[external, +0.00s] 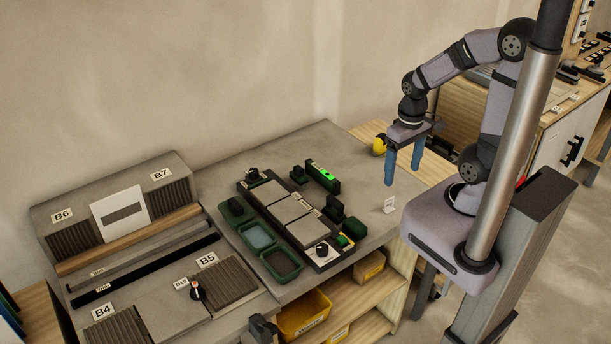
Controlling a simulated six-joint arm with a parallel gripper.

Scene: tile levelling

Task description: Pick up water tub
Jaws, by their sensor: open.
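Two small dark green tubs sit on the grey bench top, left of a dark tray with pale tiles (290,210). The farther tub (258,237) has a smooth blue-grey surface inside that looks like water. The nearer tub (281,264) has a duller grey-green inside, and I cannot tell what it holds. My gripper (403,176) has blue fingers that point down. It is open and empty, above the right part of the bench, well to the right of both tubs and apart from them.
A green level (323,176) and dark green blocks (335,208) stand right of the tile tray. A small white tag (389,205) stands below my gripper. A yellow item (379,145) is behind it.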

